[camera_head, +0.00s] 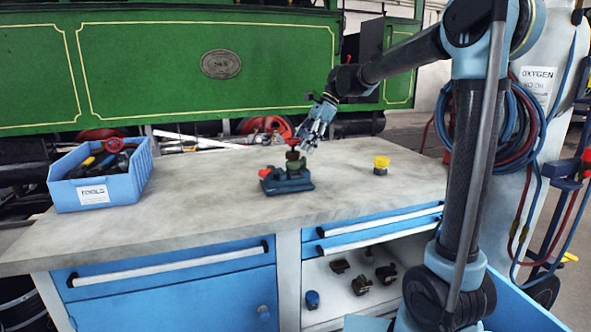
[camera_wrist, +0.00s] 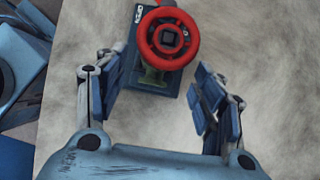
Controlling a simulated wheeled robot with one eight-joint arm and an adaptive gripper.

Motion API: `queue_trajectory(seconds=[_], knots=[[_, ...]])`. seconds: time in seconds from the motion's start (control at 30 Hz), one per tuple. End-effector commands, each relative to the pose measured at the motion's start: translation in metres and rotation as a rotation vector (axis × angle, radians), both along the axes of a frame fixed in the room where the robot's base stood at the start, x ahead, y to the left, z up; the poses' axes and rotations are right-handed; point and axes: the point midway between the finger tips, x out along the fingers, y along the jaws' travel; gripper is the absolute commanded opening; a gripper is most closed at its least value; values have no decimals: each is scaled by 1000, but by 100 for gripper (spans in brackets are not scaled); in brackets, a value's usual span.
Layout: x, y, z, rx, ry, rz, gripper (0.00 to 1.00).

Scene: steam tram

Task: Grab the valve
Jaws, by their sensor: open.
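The valve has a round red handwheel (camera_wrist: 167,37) with a dark square centre, seen from above in the wrist view. Its greenish body (camera_head: 292,166) stands upright on a dark blue vise-like base (camera_head: 288,183) on the workbench. The base also shows in the wrist view (camera_wrist: 148,84), with a white label at its far end. My gripper (camera_head: 307,140) is above and beside the valve in the head view. In the wrist view my gripper (camera_wrist: 157,85) is open and empty, with the handwheel ahead of the fingertips, between their lines.
A blue tool box (camera_head: 100,183) with several tools and a red wheel stands at the bench's left. A small yellow-topped piece (camera_head: 381,163) sits right of the valve. The grey bench top (camera_head: 220,220) is clear in front. A green tram side (camera_head: 150,70) stands behind.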

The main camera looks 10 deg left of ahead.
Motion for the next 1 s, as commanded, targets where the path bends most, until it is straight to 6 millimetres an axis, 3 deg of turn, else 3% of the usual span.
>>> queue_trajectory(seconds=[0.27, 0.6, 0.8, 0.87, 1.0], knots=[[-6, 8, -12, 0, 0, 2, 63], [-18, 28, -44, 0, 0, 0, 63], [-18, 28, -44, 0, 0, 0, 63], [-18, 28, -44, 0, 0, 0, 51], [-18, 28, -44, 0, 0, 0, 20]])
